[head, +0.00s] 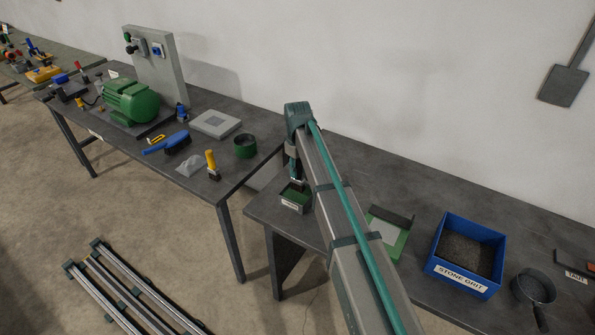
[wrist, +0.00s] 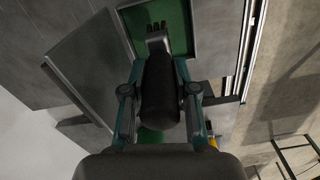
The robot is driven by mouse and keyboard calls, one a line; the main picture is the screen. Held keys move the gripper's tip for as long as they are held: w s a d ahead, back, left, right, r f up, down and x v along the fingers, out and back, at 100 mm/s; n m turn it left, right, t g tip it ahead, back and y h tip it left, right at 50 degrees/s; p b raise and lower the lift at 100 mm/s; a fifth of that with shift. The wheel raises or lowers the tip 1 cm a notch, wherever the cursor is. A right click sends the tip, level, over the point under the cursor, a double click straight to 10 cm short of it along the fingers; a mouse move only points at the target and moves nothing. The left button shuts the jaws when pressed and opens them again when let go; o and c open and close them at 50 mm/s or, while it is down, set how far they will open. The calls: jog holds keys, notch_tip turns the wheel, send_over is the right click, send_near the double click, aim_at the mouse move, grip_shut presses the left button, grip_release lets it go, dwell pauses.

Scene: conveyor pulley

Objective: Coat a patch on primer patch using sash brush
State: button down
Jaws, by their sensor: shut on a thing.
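My gripper (wrist: 160,92) is shut on a dark, rounded tool, which I take to be the sash brush (wrist: 158,95). Its narrow end, with short prong-like tips, points over a green-floored tray (wrist: 178,20) in the wrist view. I cannot tell whether it touches the tray floor. In the head view my gripper (head: 295,178) points down just above a small labelled green container (head: 295,198) at the right table's left end; my arm hides part of this area. A grey plate with a lighter central square (head: 215,123), perhaps the primer patch, lies on the left table.
The left table (head: 230,185) holds a green motor (head: 130,102), a blue-handled brush (head: 167,144), a dark green can (head: 245,146) and a yellow-handled tool (head: 211,163). A blue stone grit bin (head: 464,283) and a dark pan (head: 535,287) stand right of my arm.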

jog(key=shift+r+p, duration=1.05)
jog(key=shift+r, duration=1.15)
